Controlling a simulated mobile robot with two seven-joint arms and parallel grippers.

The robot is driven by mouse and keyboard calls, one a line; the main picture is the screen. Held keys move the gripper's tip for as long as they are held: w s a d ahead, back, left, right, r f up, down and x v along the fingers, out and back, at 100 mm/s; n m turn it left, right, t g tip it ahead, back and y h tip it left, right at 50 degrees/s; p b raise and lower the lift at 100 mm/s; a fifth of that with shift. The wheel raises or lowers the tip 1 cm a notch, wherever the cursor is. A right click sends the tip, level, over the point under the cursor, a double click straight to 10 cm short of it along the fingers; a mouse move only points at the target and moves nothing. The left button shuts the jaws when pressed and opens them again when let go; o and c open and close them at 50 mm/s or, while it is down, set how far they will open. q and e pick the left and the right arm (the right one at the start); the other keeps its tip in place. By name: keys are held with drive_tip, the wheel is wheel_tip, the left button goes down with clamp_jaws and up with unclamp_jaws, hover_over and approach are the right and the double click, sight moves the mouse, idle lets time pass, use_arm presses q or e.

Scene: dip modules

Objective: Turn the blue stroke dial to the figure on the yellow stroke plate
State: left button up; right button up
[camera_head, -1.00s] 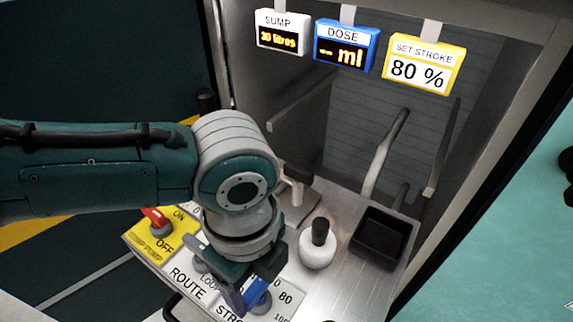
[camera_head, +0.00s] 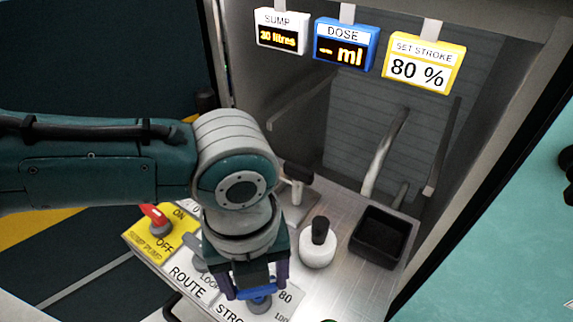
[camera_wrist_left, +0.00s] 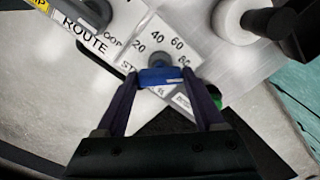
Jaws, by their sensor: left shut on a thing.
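The yellow stroke plate (camera_head: 422,66) reads "SET STROKE 80 %". The blue stroke dial (camera_head: 258,293) sits on a white scale panel (camera_head: 283,310) at the front of the bench. My left gripper (camera_head: 256,290) is shut on the dial's bar, one finger at each end. In the left wrist view the blue bar (camera_wrist_left: 160,77) lies nearly level between the fingers. A small white mark shows at its right end, just below the figure 80. The figures 20, 40 and 60 show above it. The fingers hide part of the scale. My right gripper is out of view.
Left of the dial are a grey ROUTE lever (camera_head: 198,262) and a red lever (camera_head: 154,214) on a yellow sump pump plate (camera_head: 166,236). A white bottle (camera_head: 318,249) with a black top and a black tray (camera_head: 383,237) stand to the right. The blue DOSE display (camera_head: 345,46) shows dashes.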

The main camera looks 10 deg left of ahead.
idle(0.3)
use_arm(q)
drive_tip(key=o, duration=1.4)
wheel_tip(320, 180, up, 10)
drive_tip(key=p, duration=0.3)
drive_tip(key=shift+s, duration=0.1)
